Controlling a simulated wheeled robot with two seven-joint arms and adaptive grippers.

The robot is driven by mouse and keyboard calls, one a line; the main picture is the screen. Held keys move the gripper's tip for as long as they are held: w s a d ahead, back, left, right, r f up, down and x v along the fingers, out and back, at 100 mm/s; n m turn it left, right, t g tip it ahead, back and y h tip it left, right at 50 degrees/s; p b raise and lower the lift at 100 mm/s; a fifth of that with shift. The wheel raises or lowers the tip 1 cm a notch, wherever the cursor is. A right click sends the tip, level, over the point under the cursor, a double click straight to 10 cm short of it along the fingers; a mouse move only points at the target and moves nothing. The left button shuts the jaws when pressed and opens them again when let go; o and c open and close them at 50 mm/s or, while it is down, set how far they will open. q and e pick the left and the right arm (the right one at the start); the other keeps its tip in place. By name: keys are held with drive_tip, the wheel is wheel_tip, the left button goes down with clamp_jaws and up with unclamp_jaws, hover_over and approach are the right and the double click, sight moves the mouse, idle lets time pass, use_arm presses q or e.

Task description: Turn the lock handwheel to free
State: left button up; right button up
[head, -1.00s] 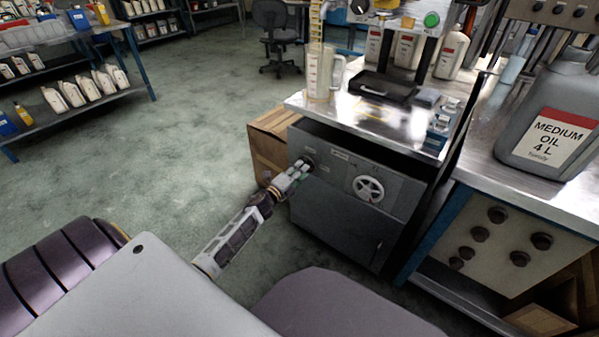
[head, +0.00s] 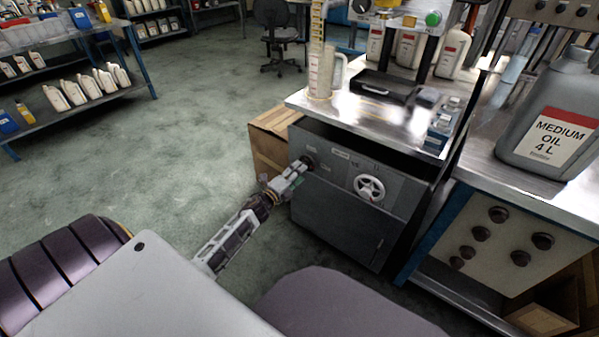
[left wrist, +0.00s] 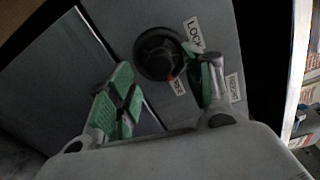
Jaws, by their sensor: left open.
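In the head view the same dark handwheel (head: 307,162) is at the cabinet's upper left. My left gripper (head: 299,171) is open close in front of it. In the left wrist view its green-padded fingers (left wrist: 165,82) are spread, one lower left of the handwheel and one at its right. I cannot tell whether they touch it. My right gripper is not in view.
A white spoked handwheel (head: 369,187) is on the same grey cabinet (head: 340,222), to the right. A cardboard box (head: 268,142) stands at the cabinet's left. A steel counter (head: 345,112) with a jug lies above. The floor (head: 190,130) at left is clear.

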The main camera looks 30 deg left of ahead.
use_arm(q)
drive_tip(key=s, duration=0.9)
drive_tip(key=shift+s+a, duration=0.35)
drive_tip(key=shift+s, duration=0.1)
idle(0.6)
